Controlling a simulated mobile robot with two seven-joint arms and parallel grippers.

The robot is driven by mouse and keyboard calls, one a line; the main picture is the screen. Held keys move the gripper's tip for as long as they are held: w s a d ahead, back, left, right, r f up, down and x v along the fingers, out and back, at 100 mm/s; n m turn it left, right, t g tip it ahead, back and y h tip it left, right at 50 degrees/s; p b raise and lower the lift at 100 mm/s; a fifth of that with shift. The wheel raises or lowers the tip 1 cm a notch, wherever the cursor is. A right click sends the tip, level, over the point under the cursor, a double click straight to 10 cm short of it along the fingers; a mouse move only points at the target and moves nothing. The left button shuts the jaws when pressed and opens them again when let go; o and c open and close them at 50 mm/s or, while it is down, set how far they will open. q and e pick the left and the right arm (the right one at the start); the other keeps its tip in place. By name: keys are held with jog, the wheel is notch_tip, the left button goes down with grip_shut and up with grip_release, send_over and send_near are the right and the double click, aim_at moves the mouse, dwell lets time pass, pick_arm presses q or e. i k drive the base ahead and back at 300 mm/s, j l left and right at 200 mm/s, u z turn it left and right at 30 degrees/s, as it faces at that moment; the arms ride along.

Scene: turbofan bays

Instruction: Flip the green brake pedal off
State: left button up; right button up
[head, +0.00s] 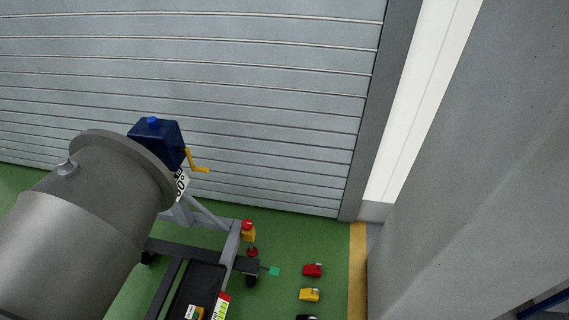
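The green brake pedal (274,271) is a small flat green tab near the green floor, at the lower middle of the head view. It sticks out to the right of a dark caster at the corner of the grey engine stand (231,245). I cannot tell its exact tilt from this distance. Neither of my grippers shows in this view.
A large grey cylinder (75,235) lies on the stand, beside a blue gearbox (158,137) with a yellow crank (194,165). Red (313,270) and yellow (310,295) blocks sit on the floor right of the pedal. A shutter (200,80) and grey wall (470,170) stand behind and right.

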aim_at(273, 271)
jog(key=k+l, duration=0.1)
jog(key=l+u, duration=1.05)
jog(key=u, duration=1.9)
